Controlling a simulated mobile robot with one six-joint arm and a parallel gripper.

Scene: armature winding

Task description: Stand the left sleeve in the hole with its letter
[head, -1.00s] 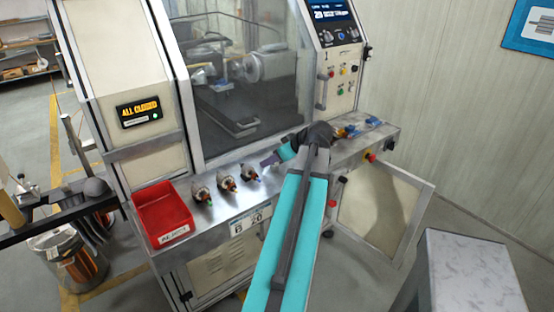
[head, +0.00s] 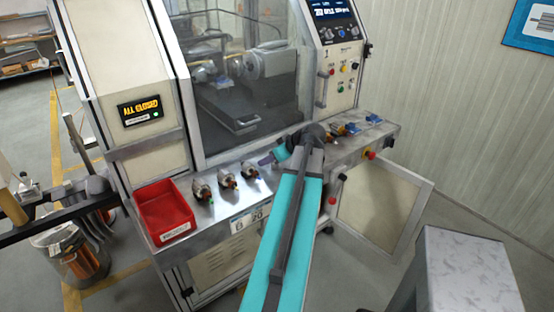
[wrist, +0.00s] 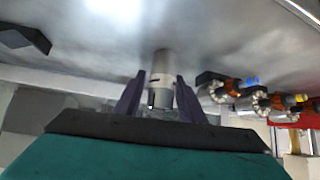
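My gripper (wrist: 160,90) shows in the wrist view as two purple fingers on a teal arm. A pale grey cylindrical sleeve (wrist: 161,68) with a dark band and a slot lies between the fingers, which appear closed on its sides. Its far end reaches past the fingertips, against the metal bench behind. In the head view my gripper (head: 267,160) is over the bench, right of the armatures, pointing left; the sleeve is too small to make out there. No letter or lettered hole is readable, and I cannot tell whether the sleeve touches the bench.
Three armatures (head: 227,178) lie along the metal bench (head: 214,209). A red bin (head: 163,210) stands at its left end. Small blue fixtures (head: 374,119) sit at the right end. The winding machine's window (head: 245,85) rises behind. A cabinet door (head: 380,205) hangs open below.

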